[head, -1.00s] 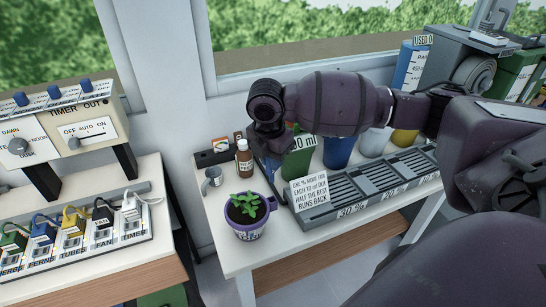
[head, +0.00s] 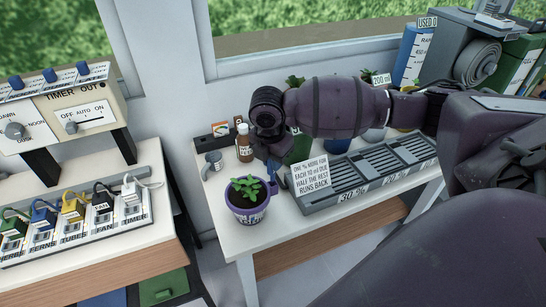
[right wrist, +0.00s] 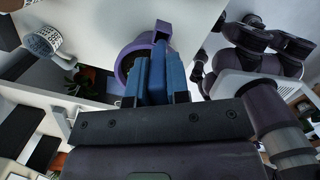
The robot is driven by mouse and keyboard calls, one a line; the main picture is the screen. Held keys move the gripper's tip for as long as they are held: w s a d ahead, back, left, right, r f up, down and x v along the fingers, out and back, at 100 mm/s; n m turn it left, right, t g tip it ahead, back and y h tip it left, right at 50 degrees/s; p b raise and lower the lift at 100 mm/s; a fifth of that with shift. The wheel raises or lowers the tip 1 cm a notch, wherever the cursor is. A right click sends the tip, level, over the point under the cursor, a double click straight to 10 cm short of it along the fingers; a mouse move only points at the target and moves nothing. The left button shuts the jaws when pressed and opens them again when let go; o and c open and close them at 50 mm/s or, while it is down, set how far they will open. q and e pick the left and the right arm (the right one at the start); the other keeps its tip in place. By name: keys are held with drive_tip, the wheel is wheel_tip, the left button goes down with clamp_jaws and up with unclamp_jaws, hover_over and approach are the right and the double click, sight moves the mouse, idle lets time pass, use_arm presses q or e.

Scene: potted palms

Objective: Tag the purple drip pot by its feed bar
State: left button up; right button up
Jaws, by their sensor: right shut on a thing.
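The purple drip pot (head: 247,213) stands upright near the table's front left corner, with a leafy green plant in dark soil. Its purple rim also shows in the right wrist view (right wrist: 126,62). My right gripper (head: 279,178) reaches down at the pot's right side. In the right wrist view its blue fingers (right wrist: 157,65) are shut on the pot's purple feed bar (right wrist: 163,27), whose end shows beyond the fingertips. The held part is hidden between the fingers.
A grey slatted drip tray (head: 375,165) with a notice card (head: 310,172) stands close right of the pot. A timer bench (head: 150,225) is at the left, across a gap.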

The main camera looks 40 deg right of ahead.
idle(0.5)
drive_tip(key=shift+p, duration=0.75)
idle(1.4)
drive_tip(key=shift+f, duration=0.3)
drive_tip(key=shift+f+b, duration=0.4)
drive_tip(key=shift+f, duration=1.55)
drive_tip(key=o, duration=1.3)
drive_tip(key=shift+o, duration=0.2)
